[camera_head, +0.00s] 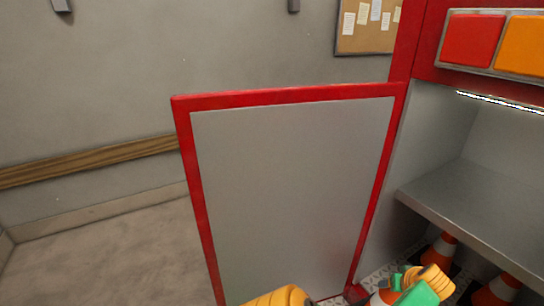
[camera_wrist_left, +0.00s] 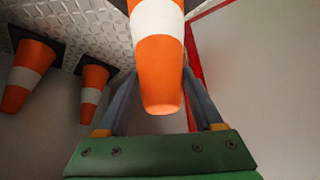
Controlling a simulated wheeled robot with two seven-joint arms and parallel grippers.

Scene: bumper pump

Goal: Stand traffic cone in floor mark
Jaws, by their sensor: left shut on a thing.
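My left gripper (camera_head: 410,284), green with yellow links, is low at the right in the head view, at the mouth of the cabinet. It is shut on an orange and white traffic cone (camera_head: 387,296), partly hidden by the gripper there. In the left wrist view the held cone (camera_wrist_left: 160,65) is between the two grey fingers (camera_wrist_left: 162,85), with its narrow orange tip toward the green palm. Its base is mostly out of frame, so I cannot tell whether it touches the plate. No floor mark is in view. My right gripper is not in view.
Other cones (camera_head: 441,250) (camera_head: 503,288) stand under the grey shelf (camera_head: 480,222) in the cabinet. Two also show in the left wrist view (camera_wrist_left: 28,72) (camera_wrist_left: 92,92), on diamond plate. A red-framed grey door (camera_head: 290,190) stands open left of the cabinet. Bare floor (camera_head: 110,255) lies beyond it.

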